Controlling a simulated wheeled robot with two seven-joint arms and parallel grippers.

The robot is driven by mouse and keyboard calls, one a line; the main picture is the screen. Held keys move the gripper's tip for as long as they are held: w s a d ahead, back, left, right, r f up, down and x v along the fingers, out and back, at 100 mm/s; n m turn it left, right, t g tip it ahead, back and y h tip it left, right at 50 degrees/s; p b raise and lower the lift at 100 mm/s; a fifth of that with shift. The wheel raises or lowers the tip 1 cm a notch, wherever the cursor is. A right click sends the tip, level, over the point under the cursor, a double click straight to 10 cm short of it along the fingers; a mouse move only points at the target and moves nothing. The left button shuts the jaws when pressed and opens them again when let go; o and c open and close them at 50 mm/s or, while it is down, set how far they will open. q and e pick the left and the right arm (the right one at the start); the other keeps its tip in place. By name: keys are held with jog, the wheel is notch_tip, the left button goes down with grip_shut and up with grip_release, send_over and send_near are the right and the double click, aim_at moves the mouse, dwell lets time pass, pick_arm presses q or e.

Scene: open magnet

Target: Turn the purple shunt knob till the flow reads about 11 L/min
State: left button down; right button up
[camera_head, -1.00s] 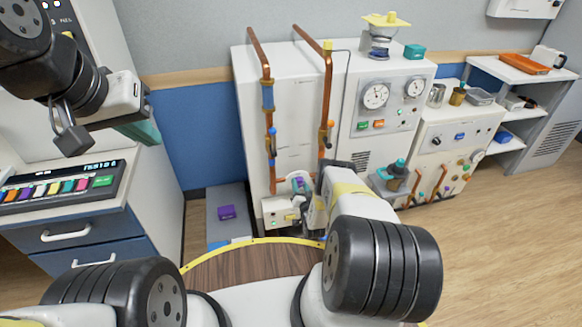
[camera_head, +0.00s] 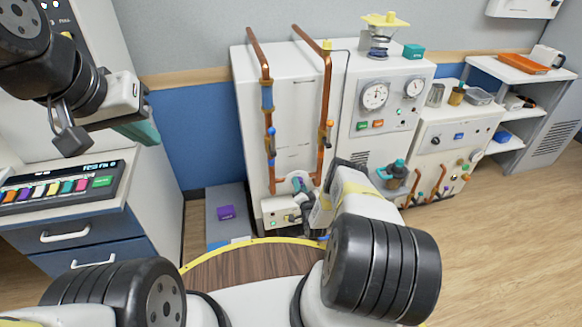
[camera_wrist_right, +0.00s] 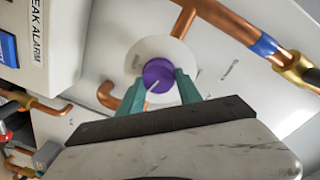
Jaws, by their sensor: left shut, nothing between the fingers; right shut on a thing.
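The purple shunt knob (camera_wrist_right: 158,76) sits on a round white plate on the white cabinet's front. A pale pointer line shows on its face, slanting to the lower left in the right wrist view. My right gripper (camera_wrist_right: 160,86) is shut on the knob, with one teal finger on each side. In the head view my right gripper (camera_head: 303,197) is low in front of the cabinet, and my wrist hides most of the knob. My left gripper (camera_head: 146,132) is shut and empty, up at the left near the drawer unit. I see no legible flow reading.
Copper pipes (camera_head: 322,100) with blue and orange fittings run down the white cabinet (camera_head: 290,120). Round gauges (camera_head: 374,96) are on its right. A small white box (camera_head: 280,212) is close to my right gripper. A purple block (camera_head: 226,212) lies on a grey platform at left.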

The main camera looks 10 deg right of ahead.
jog(key=o, duration=1.4)
jog(key=shift+c, duration=0.2)
jog(key=shift+s, duration=0.1)
jog(key=s, duration=0.7)
jog(key=shift+s+r, duration=0.2)
jog(key=shift+s, duration=0.1)
jog(key=shift+s, duration=0.1)
